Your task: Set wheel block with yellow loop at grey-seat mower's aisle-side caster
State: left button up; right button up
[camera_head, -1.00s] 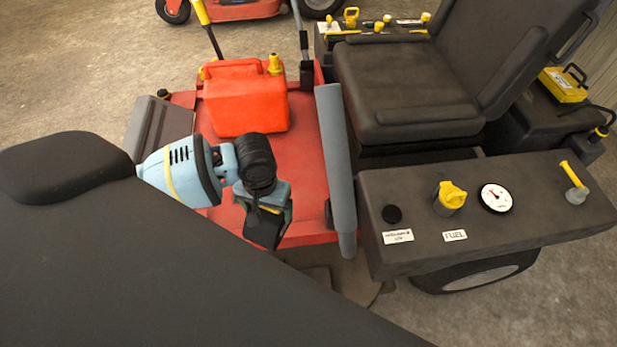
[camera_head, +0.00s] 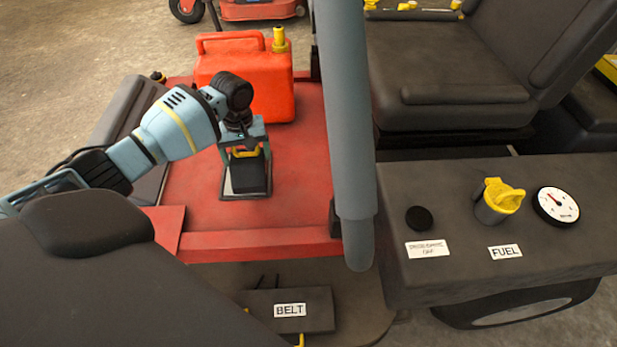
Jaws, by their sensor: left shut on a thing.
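My left gripper (camera_head: 243,172) points down over the red deck (camera_head: 300,205) of the nearest mower. It is shut on the wheel block (camera_head: 249,178), a small black block, by the yellow loop (camera_head: 245,153) on its top. I cannot tell whether the block touches the deck. My right gripper is not in view. A small caster (camera_head: 187,8) of a red mower shows at the top left. I cannot tell which caster is the aisle-side one of the grey-seat mower.
A red fuel can (camera_head: 268,95) stands on the deck just behind my gripper. A grey padded bar (camera_head: 345,120) rises to its right. A console (camera_head: 450,205) and a dark seat (camera_head: 450,75) fill the right. A dark padded shape (camera_head: 80,280) blocks the lower left. Concrete is open at upper left.

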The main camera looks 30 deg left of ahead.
pick_arm(q)
jog(key=shift+w+a, duration=0.15)
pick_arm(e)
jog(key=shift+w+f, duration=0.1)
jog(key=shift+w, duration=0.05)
